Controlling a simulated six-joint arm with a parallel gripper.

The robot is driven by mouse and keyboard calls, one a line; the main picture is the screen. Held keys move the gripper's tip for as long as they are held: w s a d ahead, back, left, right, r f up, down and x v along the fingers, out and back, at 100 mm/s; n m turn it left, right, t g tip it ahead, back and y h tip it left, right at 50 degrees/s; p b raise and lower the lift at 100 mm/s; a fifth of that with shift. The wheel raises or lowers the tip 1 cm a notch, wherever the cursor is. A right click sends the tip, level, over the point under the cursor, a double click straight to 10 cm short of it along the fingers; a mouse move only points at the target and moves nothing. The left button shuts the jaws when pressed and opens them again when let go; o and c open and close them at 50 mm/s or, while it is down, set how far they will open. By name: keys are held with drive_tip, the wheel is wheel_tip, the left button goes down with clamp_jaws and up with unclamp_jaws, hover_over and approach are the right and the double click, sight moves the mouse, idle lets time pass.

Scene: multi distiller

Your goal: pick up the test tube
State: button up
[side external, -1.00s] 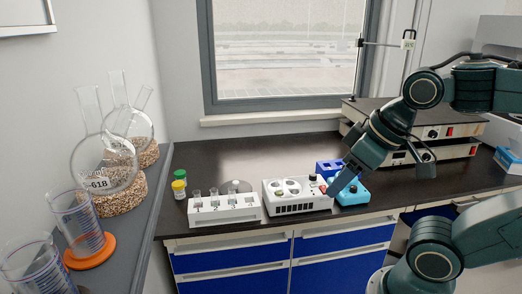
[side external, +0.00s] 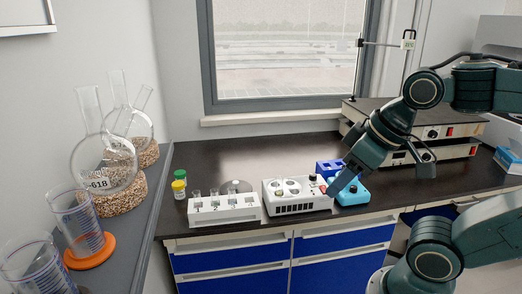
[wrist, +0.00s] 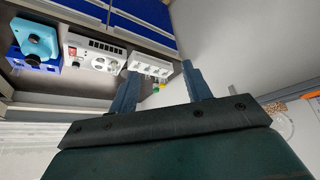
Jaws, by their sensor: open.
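A white numbered rack (side external: 224,213) stands near the front edge of the dark bench, with small clear test tubes (side external: 214,192) upright in it. Their tops show just above the rack; the tubes are too small to make out well. My gripper (side external: 333,189) is to the right of the rack, in front of the cyan device and by the right end of the white machine. In the wrist view my gripper (wrist: 162,80) shows two spread fingers with nothing between them but background. The rack (wrist: 150,69) shows there just beyond the fingers, partly hidden by the left one.
A white machine with round openings (side external: 296,196) stands right of the rack. A cyan device (side external: 352,194) and a blue block (side external: 328,168) are beside it.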

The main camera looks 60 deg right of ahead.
drive_tip(key=shift+c, duration=0.2)
drive_tip(key=n+g, duration=0.6)
drive_tip(key=n, duration=1.3)
hover_over(279, 177)
wheel_tip(279, 177, down, 10)
drive_tip(key=shift+r, duration=0.25)
drive_tip(key=shift+f, duration=0.15)
drive_tip(key=shift+f, duration=4.15)
